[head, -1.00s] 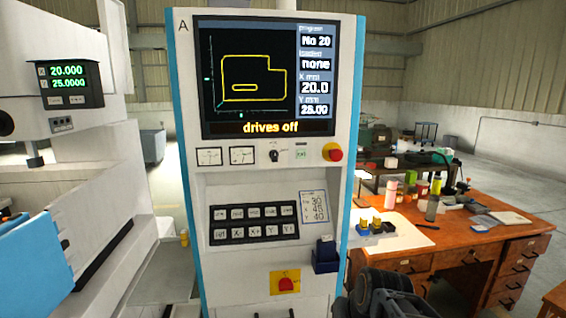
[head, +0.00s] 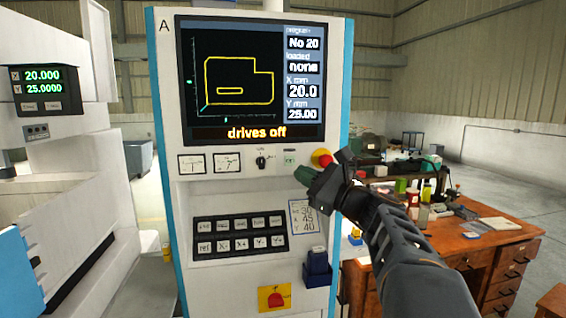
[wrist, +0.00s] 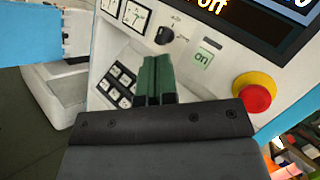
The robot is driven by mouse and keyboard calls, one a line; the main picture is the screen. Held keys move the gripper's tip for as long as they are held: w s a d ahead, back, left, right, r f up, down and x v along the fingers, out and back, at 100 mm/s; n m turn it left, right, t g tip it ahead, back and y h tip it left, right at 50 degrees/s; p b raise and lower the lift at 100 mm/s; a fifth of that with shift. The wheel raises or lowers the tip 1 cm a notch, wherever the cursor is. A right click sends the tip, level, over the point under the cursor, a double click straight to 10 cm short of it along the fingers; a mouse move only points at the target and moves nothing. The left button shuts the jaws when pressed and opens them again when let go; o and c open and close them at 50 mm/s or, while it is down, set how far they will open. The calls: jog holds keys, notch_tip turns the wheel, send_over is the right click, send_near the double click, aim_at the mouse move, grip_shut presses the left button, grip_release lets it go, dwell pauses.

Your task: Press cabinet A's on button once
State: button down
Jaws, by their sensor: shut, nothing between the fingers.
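Cabinet A (head: 170,130) is a white panel with blue edges, marked "A" at its top left. Its screen (head: 240,85) reads "drives off", No 20, loaded none. The on button (head: 290,160) is a small pale square with green "on" lettering; it shows larger in the wrist view (wrist: 204,57). My gripper (head: 301,173) is shut and empty, its green fingers in front of the panel just below the on button in the head view. In the wrist view the fingertips (wrist: 157,60) appear left of the on button. I cannot tell whether they touch the panel.
A red mushroom button on a yellow base (wrist: 254,96) is right of the on button. A rotary knob (head: 262,161) and two gauges (head: 211,163) are left of it. A black keypad (head: 240,235) lies below. A cluttered wooden desk (head: 490,250) stands at right.

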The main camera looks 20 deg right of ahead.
aim_at(294, 162)
jog(key=shift+s+r+m+y, duration=0.2)
jog(key=shift+r+m+y, duration=0.15)
jog(key=shift+m, duration=0.25)
jog(key=shift+w, duration=0.15)
jog(key=shift+w+d+p, duration=0.3)
jog(key=shift+w+p, duration=0.3)
jog(key=shift+w, duration=0.8)
jog(key=shift+w+d+p, duration=0.3)
jog(key=shift+w+p, duration=0.3)
jog(key=shift+w, duration=0.85)
jog(key=shift+w+d+p, duration=0.3)
jog(key=shift+w+p, duration=0.3)
jog(key=shift+w, duration=0.8)
jog(key=shift+w, duration=0.15)
jog(key=shift+w, duration=0.25)
jog(key=shift+w+d, duration=0.15)
jog(key=shift+w, duration=0.2)
jog(key=shift+s, duration=0.15)
jog(key=shift+s+b, duration=0.4)
jog(key=shift+s, duration=0.25)
